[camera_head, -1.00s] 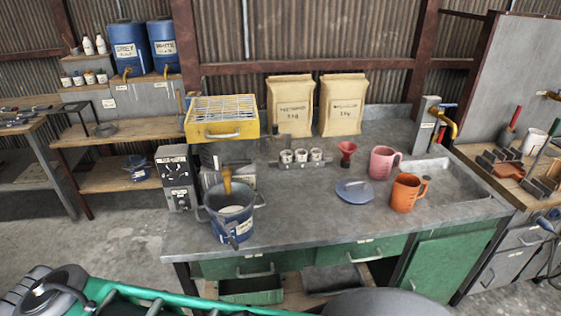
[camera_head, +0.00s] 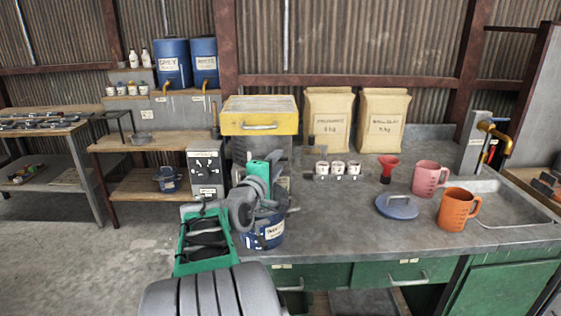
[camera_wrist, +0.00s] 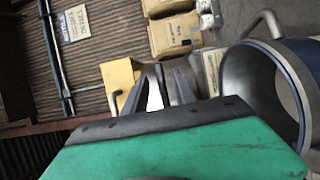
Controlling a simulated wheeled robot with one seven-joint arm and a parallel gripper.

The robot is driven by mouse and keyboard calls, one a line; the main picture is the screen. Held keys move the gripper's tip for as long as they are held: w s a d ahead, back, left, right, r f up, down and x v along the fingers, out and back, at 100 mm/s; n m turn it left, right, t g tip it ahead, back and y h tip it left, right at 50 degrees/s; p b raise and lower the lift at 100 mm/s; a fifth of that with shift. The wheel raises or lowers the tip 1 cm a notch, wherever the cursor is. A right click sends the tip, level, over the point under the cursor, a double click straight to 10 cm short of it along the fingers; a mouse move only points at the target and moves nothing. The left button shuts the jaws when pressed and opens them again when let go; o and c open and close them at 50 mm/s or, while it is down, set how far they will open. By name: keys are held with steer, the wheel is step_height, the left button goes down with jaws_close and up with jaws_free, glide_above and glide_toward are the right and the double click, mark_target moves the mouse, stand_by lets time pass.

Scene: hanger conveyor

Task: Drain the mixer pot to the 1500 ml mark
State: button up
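The blue mixer pot (camera_head: 272,238) stands on the grey bench at its left front, largely hidden by my arm. In the wrist view its metal-rimmed mouth (camera_wrist: 258,62) fills the right side, with one side handle above. The liquid level and any 1500 ml mark cannot be made out. My gripper (camera_wrist: 158,75) is beside the pot; a narrow gap shows between its fingers, and nothing is seen held. In the head view it is hidden behind my arm. An orange jug (camera_head: 454,210) and a pink jug (camera_head: 427,179) stand empty-handed of me to the right.
A blue lid (camera_head: 397,207) lies mid-bench. A red funnel (camera_head: 388,166) and several small cups (camera_head: 338,168) stand behind it. A yellow-topped unit (camera_head: 258,118) is behind the pot, with a grey control box (camera_head: 207,172) at its left. The bench's front middle is clear.

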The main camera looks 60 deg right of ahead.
steer(key=d, duration=0.3)
steer(key=shift+w+d, duration=0.15)
steer(key=shift+d, duration=0.2)
jaws_close()
stand_by(1.1)
